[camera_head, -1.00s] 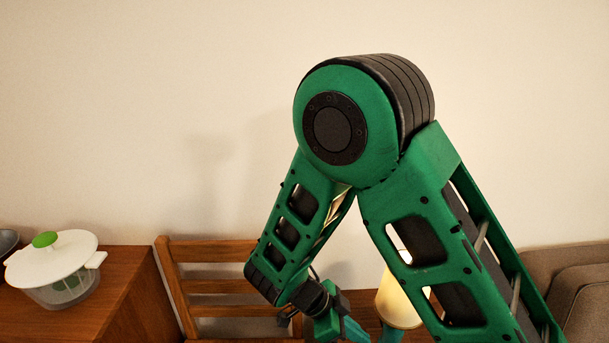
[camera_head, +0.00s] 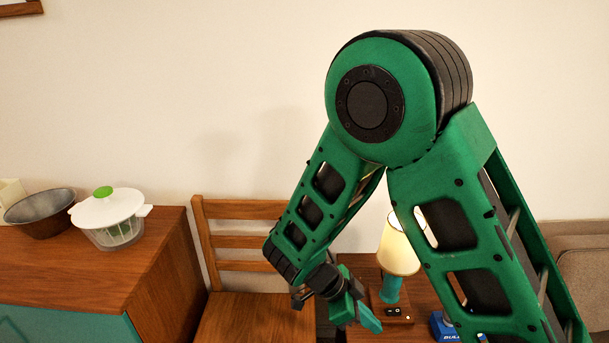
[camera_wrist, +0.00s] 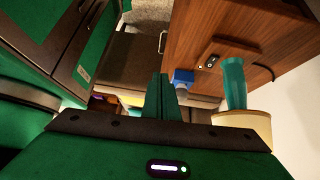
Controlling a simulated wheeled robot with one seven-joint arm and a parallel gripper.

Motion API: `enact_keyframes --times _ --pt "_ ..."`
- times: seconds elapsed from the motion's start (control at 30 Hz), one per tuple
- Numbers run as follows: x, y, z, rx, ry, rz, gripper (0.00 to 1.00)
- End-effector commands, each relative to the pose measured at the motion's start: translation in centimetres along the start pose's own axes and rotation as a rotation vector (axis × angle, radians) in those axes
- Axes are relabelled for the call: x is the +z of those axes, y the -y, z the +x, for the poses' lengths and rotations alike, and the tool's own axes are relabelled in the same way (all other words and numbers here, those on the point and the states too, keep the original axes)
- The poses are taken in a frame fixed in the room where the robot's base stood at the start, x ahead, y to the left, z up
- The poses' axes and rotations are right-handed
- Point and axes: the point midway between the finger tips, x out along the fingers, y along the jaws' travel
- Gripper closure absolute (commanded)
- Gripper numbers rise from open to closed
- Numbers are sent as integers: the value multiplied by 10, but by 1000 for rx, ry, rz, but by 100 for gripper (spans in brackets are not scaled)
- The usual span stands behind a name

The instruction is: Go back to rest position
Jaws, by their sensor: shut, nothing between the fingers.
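My green arm is folded at the elbow on the right of the head view. My gripper (camera_head: 369,318) hangs low in that view, pointing down and right, in front of the side table. In the wrist view, its two green fingers (camera_wrist: 168,97) are together with nothing between them.
A lamp (camera_head: 398,250) and a blue item (camera_head: 442,326) stand on a wooden side table (camera_head: 372,272) close to my gripper. A wooden chair (camera_head: 240,268) is to its left. A wooden cabinet (camera_head: 110,270) holds a white-lidded salad spinner (camera_head: 108,214) and a dark bowl (camera_head: 40,214).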

Motion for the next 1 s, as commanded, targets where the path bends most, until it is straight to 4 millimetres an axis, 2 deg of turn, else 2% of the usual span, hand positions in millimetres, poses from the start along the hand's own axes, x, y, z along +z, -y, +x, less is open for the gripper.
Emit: enact_keyframes --times 0.03,0.37,0.57,0.77,1.0 --pt "-11 3 3 16 9 -3 100" --pt "-70 4 4 81 102 -122 100" --pt "-125 -2 5 110 207 -240 100" --pt "-192 -24 8 94 357 -408 100" --pt "-257 -67 13 -8 511 -602 100"
